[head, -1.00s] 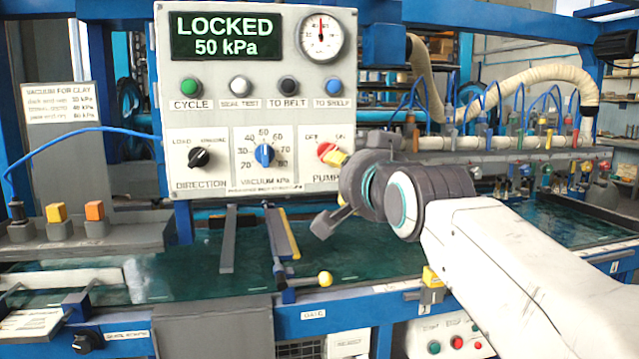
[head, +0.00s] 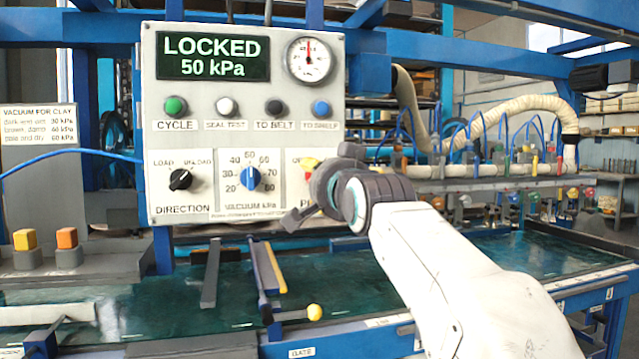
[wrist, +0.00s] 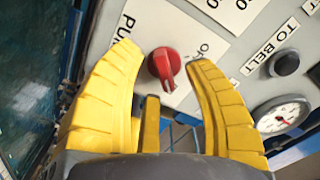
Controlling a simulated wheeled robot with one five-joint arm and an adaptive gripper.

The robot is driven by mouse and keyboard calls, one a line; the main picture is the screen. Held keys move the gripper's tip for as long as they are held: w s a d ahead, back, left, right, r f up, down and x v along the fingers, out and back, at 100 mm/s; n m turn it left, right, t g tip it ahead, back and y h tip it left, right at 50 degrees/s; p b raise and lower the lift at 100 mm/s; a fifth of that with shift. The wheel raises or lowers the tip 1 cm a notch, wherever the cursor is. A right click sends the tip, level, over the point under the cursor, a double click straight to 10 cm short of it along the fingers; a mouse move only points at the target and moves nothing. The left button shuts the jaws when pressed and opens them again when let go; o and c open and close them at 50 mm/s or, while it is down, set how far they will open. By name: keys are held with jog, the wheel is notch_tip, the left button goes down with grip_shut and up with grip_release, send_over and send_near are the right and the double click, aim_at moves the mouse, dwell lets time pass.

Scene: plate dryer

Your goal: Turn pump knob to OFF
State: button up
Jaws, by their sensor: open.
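The pump knob (wrist: 163,64) is red and sits on a white plate of the control panel. In the wrist view its bar points down, away from the OFF label (wrist: 203,48). My gripper (wrist: 166,58) is open, with one yellow finger on each side of the knob. I cannot tell whether either finger touches it. The ON label is not visible there. In the head view my gripper (head: 311,165) covers most of the pump section, and the knob is largely hidden. The panel's display (head: 212,57) reads LOCKED, 50 kPa.
The vacuum dial (head: 250,176) and direction knob (head: 180,180) are left of the pump section. Several buttons, including the blue one (head: 321,107), and a gauge (head: 310,60) are above.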

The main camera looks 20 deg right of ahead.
jog(key=shift+w, duration=0.8)
jog(key=shift+c, duration=0.3)
grip_shut()
